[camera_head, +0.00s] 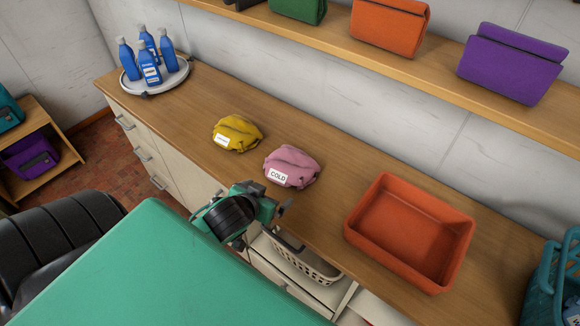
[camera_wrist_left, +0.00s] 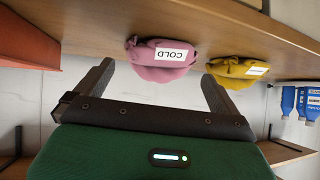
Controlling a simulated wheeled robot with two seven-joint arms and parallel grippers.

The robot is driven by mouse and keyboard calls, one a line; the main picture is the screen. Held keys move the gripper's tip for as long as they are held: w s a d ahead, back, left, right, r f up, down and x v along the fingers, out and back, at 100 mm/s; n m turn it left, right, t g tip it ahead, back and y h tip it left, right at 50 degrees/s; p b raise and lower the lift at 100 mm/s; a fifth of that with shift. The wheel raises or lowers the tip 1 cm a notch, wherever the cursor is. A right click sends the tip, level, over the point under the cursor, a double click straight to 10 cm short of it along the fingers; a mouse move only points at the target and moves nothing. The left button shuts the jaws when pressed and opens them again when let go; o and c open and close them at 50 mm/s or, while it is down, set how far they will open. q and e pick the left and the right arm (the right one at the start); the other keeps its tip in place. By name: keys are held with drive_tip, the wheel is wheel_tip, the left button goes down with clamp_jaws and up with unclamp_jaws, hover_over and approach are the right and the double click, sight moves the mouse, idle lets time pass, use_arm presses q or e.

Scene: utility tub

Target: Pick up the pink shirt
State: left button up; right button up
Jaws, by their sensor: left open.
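The pink shirt (camera_head: 292,164) lies folded in a bundle on the wooden counter, with a white label reading COLD. It also shows in the left wrist view (camera_wrist_left: 160,68), upside down, beyond and between the two fingers. My left gripper (camera_head: 284,210) is at the counter's front edge, just in front of the shirt and apart from it. In the left wrist view my left gripper (camera_wrist_left: 158,85) has its fingers spread wide with nothing between them. My right gripper is not in view.
A yellow folded shirt (camera_head: 236,133) lies just left of the pink one. An empty orange tub (camera_head: 372,258) stands to the right. Blue bottles (camera_head: 149,66) stand on a round tray at the far left. A shelf with fabric bags (camera_head: 512,62) runs above the counter.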

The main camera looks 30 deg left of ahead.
sight(289, 159)
use_arm(q)
drive_tip(key=w+a, duration=0.1)
drive_tip(key=w, duration=0.2)
drive_tip(key=w+a+t, duration=0.1)
drive_tip(key=w, duration=0.3)
drive_tip(key=w+t+p, duration=0.1)
drive_tip(key=w, duration=0.2)
drive_tip(key=shift+w+a+r, duration=0.15)
drive_tip(key=shift+w+a, duration=0.15)
drive_tip(key=shift+a, duration=0.1)
drive_tip(key=shift+w+f, duration=0.3)
drive_tip(key=shift+w, duration=0.1)
drive_tip(key=shift+w+f+p, duration=0.15)
drive_tip(key=shift+w+p, duration=0.25)
drive_tip(key=shift+w, duration=0.15)
drive_tip(key=shift+p+x, duration=0.45)
drive_tip(key=shift+x, duration=1.55)
drive_tip(key=shift+d+f, duration=0.1)
drive_tip(key=shift+f, duration=0.1)
drive_tip(key=c, duration=0.9)
drive_tip(key=shift+c, duration=0.3)
wheel_tip(289, 159, up, 20)
drive_tip(key=shift+r+b, duration=0.1)
drive_tip(key=shift+b, duration=0.7)
drive_tip(key=shift+c, duration=0.2)
